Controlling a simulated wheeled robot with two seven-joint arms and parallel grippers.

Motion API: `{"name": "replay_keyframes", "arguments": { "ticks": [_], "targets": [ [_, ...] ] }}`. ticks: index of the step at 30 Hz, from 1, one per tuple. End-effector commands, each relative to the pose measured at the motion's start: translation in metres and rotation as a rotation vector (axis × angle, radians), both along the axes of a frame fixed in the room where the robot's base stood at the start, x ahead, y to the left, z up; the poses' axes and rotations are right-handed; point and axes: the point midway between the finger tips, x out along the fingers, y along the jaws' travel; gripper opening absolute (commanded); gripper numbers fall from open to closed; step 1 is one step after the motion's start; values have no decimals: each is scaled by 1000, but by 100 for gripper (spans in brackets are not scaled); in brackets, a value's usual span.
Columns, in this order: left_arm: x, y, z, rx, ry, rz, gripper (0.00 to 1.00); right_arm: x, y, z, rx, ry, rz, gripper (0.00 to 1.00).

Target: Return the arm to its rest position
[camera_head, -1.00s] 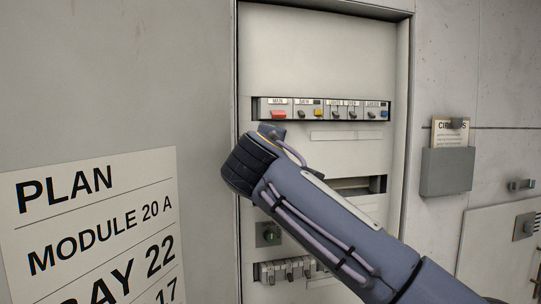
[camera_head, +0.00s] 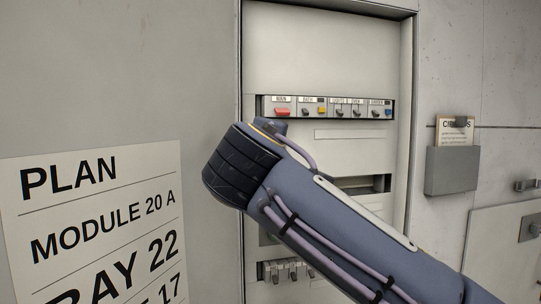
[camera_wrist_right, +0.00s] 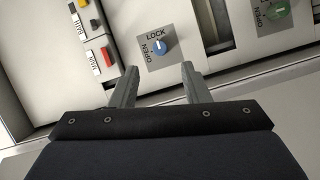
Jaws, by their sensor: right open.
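My right arm (camera_head: 320,225) reaches in from the lower right in the head view, across the front of the open electrical panel (camera_head: 320,50). Its gripper is hidden there. In the right wrist view my right gripper (camera_wrist_right: 157,88) is open, with two grey fingers apart and nothing between them. Beyond the fingertips is a blue knob (camera_wrist_right: 160,47) on a plate marked LOCK and OPEN, apart from the fingers. My left gripper is in neither view.
A row of switches (camera_head: 328,107) with a red one (camera_head: 282,112) crosses the panel. A large PLAN sign (camera_head: 95,225) stands at the lower left. A grey holder (camera_head: 451,171) with a card hangs on the right wall. A green knob (camera_wrist_right: 276,10) shows in the wrist view.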

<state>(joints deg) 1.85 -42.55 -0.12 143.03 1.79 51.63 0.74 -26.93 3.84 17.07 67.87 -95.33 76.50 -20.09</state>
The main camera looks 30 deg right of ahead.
Motion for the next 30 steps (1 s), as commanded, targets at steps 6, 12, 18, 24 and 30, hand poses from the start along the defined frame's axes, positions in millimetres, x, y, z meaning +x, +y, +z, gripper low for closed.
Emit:
{"name": "replay_keyframes", "arguments": {
  "ticks": [6,12,18,24,30],
  "targets": [
    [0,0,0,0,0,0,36,0,0,0,0,0,0,42],
    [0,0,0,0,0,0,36,-1,-5,-17,29,32,16,42],
    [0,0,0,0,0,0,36,-23,-23,-126,254,223,80,42],
    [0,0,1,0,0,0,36,-85,-25,-268,676,418,71,42],
    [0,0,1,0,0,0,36,-165,6,-385,1196,511,-41,42]
  ]
}}
